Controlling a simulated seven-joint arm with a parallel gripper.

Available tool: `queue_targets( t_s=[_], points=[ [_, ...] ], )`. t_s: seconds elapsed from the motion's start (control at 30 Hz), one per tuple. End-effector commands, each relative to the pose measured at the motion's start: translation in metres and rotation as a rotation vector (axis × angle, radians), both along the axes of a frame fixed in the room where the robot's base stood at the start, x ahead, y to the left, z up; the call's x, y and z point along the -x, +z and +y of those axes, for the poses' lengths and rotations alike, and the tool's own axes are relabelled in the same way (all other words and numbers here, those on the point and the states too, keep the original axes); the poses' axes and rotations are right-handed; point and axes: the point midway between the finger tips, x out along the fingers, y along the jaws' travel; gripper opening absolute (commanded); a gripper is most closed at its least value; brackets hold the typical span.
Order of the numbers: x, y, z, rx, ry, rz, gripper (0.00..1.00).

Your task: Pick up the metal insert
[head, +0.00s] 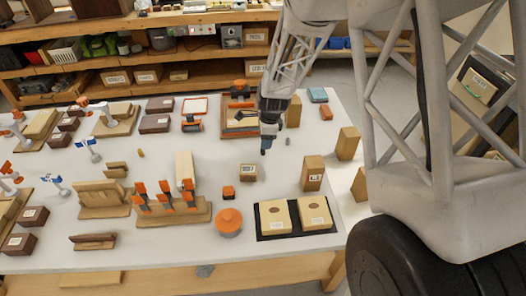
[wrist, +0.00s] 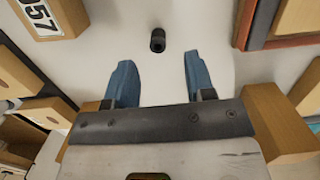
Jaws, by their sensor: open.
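The metal insert (wrist: 158,40) is a small dark cylinder with a hole in its visible end, alone on the pale tabletop in the wrist view. In the head view a small grey cylinder (head: 288,141), apparently the same insert, stands to the right of my gripper (head: 265,149). In the wrist view the two blue fingers of my gripper (wrist: 158,62) are spread apart and empty. The insert lies just beyond the fingertips, roughly centred between them, with clear tabletop showing around it. I see no contact with it.
A labelled wooden block (wrist: 48,14) is at the upper left of the wrist view, and a wood-edged tray (wrist: 258,22) at the upper right. Tabletop around the insert is free.

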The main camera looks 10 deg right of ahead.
Motion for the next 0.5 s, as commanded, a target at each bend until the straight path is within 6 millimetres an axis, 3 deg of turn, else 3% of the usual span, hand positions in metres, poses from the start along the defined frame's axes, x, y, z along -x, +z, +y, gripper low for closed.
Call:
queue_targets(
  t_s=[0.5],
  points=[
    [0.002, -0.047, 0.009, 0.0, -0.001, 0.001, 0.5]
  ],
)
